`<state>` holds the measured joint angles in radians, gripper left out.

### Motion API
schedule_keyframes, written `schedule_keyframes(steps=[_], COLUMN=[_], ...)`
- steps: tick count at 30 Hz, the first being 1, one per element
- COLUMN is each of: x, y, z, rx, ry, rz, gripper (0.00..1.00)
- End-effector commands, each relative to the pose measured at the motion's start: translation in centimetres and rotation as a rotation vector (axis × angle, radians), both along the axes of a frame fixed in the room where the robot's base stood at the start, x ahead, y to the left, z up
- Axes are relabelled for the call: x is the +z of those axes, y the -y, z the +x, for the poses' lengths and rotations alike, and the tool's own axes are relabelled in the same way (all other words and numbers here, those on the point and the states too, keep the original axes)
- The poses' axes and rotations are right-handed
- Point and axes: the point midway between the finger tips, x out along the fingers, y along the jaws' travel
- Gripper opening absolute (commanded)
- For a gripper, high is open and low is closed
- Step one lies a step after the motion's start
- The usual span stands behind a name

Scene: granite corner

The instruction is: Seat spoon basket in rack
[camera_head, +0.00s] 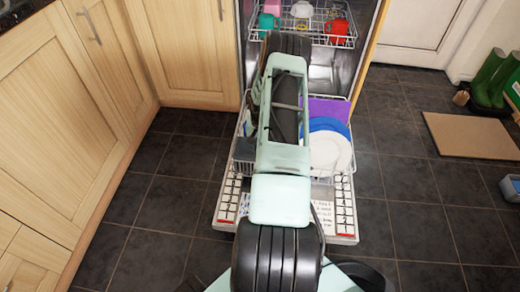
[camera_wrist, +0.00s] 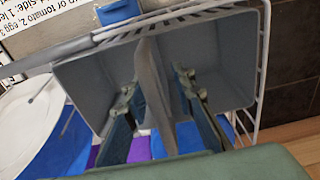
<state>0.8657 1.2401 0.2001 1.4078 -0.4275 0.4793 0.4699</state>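The grey spoon basket (camera_wrist: 84,88) fills much of the wrist view, seen from above and tilted in the picture. Its inside looks empty. An upright grey divider or handle (camera_wrist: 156,85) runs down its middle. My gripper (camera_wrist: 157,80) reaches down over the basket, one finger on each side of this divider. The fingers stand apart, and grey shows between them and the divider, so I see no firm grip. The white wire rack (camera_wrist: 263,60) runs along the basket's side. In the head view, my arm hides the gripper and most of the basket over the pulled-out lower rack (camera_head: 347,172).
White plates (camera_head: 326,150), a blue plate (camera_head: 333,126) and a purple board (camera_head: 326,109) stand in the rack's right part. The upper rack (camera_head: 316,38) holds cups. Cabinets (camera_head: 180,50) line the left. A mat (camera_head: 470,135) and green boots (camera_head: 494,80) lie right.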

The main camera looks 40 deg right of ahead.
Motion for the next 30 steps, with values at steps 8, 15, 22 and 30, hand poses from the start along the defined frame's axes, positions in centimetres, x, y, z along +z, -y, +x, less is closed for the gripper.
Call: schedule_keyframes(steps=[8,15,22,30], x=[0.0,2.4,7.0,11.0], y=[0.0,-0.1,-0.2,-0.5], z=[0.0,0.0,-0.2,-0.4], rx=[0.0,0.001,0.0,-0.001], ry=[-0.001,0.001,0.002,0.001], rz=[0.001,-0.002,-0.003,-0.001], gripper=[0.25,0.25,0.25,0.25])
